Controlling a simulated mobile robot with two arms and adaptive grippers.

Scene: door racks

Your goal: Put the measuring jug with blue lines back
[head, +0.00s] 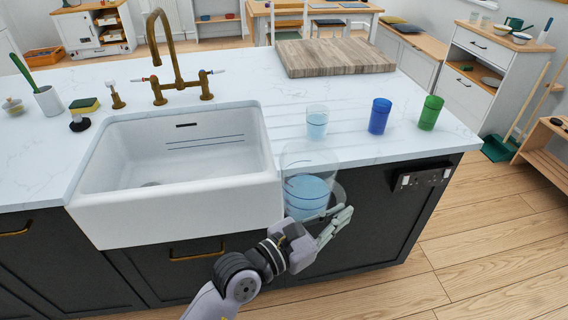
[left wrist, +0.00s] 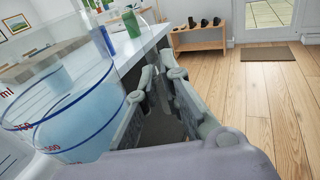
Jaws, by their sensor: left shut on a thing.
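The measuring jug (head: 308,188) is clear, with pale blue liquid in its lower part. It is in front of the counter edge, just right of the sink. In the left wrist view the jug (left wrist: 75,105) fills the left side, with blue lines, a red mark and numbers on its wall. My left gripper (head: 335,222) is at the jug's lower right side, shut on it. In the left wrist view the gripper's fingers (left wrist: 160,95) are right of the jug's body; the exact contact on the clear handle is hard to see. My right gripper is not in view.
On the counter (head: 350,147) stand a clear glass (head: 317,122), a blue cup (head: 379,116) and a green cup (head: 430,112). A wooden board (head: 335,57) lies behind them. The white sink (head: 180,205) is left. A black socket box (head: 424,178) sits on the counter's front.

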